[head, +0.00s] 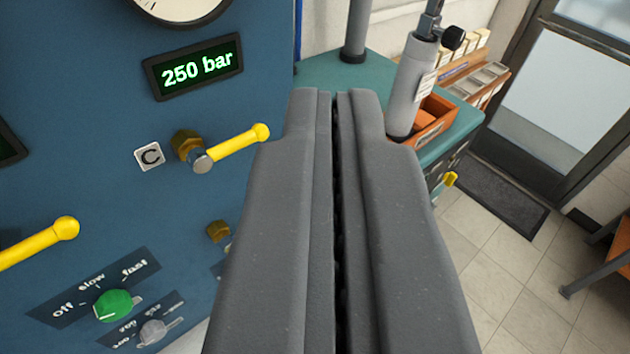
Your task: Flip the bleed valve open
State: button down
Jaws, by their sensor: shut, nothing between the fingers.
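My gripper (336,100) is shut and empty, and its two grey fingers fill the middle of the view. A yellow valve lever (238,145) beside the label C (150,156) sticks out to the right from a brass fitting (187,143) on the blue panel. Its knob end is just left of my fingertips in the picture; I cannot tell whether they touch. A second yellow lever (40,242) is at the left edge, its base cut off by the frame. No label reading bleed shows, so I cannot tell which lever is the bleed valve.
The blue panel (80,110) carries a 250 bar display (193,67), a gauge (180,5), a green knob (112,305) and a grey knob (152,332). A grey cylinder (408,85) and orange bin (436,112) stand on a teal bench (325,72).

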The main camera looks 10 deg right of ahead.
jog(key=w+d+f+n+t+y, duration=0.1)
jog(key=w+d+f+n+t, duration=0.15)
jog(key=w+f, duration=0.35)
jog(key=w+d+f+n+t+y, duration=0.1)
jog(key=w+d+f, duration=0.2)
jog(key=w+f, duration=0.3)
jog(key=a+f+n+g+y, duration=0.2)
jog(key=f+y, duration=0.3)
jog(key=f, duration=0.5)
jog(key=a+f+n+g+y+b, duration=0.1)
jog(key=a+f+n+g+y, duration=0.1)
jog(key=f+y, duration=0.4)
notch_tip(320, 180, down, 4)
jog(key=shift+a+y, duration=0.3)
jog(key=shift+a, duration=0.05)
jog(key=shift+w, duration=0.15)
jog(key=b+x, duration=0.1)
jog(key=x, duration=0.9)
jog(key=shift+a, duration=0.15)
jog(key=shift+s+d+f+b, duration=0.1)
jog(key=shift+d+f+b, duration=0.1)
jog(key=shift+f, duration=0.5)
jog(key=shift+s+d+f+b, duration=0.1)
jog(key=shift+s+f+b, duration=0.1)
jog(key=shift+f, duration=0.45)
jog(key=shift+s+d+f+b, duration=0.1)
jog(key=shift+f+b, duration=0.1)
jog(key=shift+f, duration=0.5)
